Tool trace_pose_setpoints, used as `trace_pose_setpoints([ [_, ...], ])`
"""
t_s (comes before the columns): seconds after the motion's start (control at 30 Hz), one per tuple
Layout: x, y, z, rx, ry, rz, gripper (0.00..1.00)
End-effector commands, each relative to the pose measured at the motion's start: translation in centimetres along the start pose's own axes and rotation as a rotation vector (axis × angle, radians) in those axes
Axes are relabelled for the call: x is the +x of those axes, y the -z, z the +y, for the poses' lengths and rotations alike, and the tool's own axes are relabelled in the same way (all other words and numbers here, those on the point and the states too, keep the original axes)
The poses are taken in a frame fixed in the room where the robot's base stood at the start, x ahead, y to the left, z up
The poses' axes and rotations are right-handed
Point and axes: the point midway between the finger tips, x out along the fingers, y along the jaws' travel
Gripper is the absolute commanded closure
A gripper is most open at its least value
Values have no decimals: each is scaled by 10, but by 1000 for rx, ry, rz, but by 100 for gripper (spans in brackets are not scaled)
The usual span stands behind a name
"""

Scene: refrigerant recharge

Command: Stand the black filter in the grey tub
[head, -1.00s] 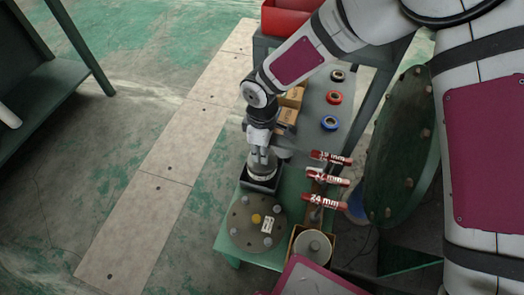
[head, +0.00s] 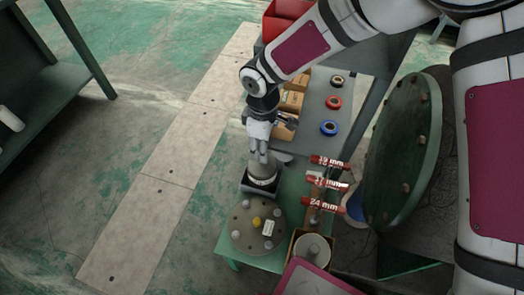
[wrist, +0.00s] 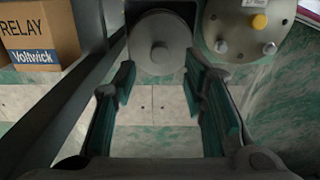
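A grey cylinder with a small central knob, apparently the filter (head: 263,171), stands upright in a dark square tub (head: 259,193) on the green table. It looks dark grey rather than black. In the wrist view the filter (wrist: 160,55) shows just beyond my fingertips, top towards the camera. My gripper (head: 258,153) is above the filter, pointing down. In the wrist view my gripper (wrist: 160,90) has its two fingers spread wide, with only floor visible between them. The fingers appear clear of the filter. The tub's inside is mostly hidden.
A round bolted plate (head: 245,237) with one yellow bolt lies in front of the tub. To the right are red labelled tools (head: 328,184) and a brown box (head: 296,246) holding a pale cylinder. Cartons (head: 291,101) and coloured rings (head: 333,102) are behind.

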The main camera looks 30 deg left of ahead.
Motion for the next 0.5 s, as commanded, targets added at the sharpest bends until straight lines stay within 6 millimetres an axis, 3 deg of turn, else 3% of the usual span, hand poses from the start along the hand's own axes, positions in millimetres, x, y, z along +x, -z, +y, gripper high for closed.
trace_pose_setpoints([
  [0.03,-14,0,0,3,-2,0,61],
  [0.2,-46,0,1,2,-2,1,61],
  [0.5,-71,0,0,1,0,0,61],
])
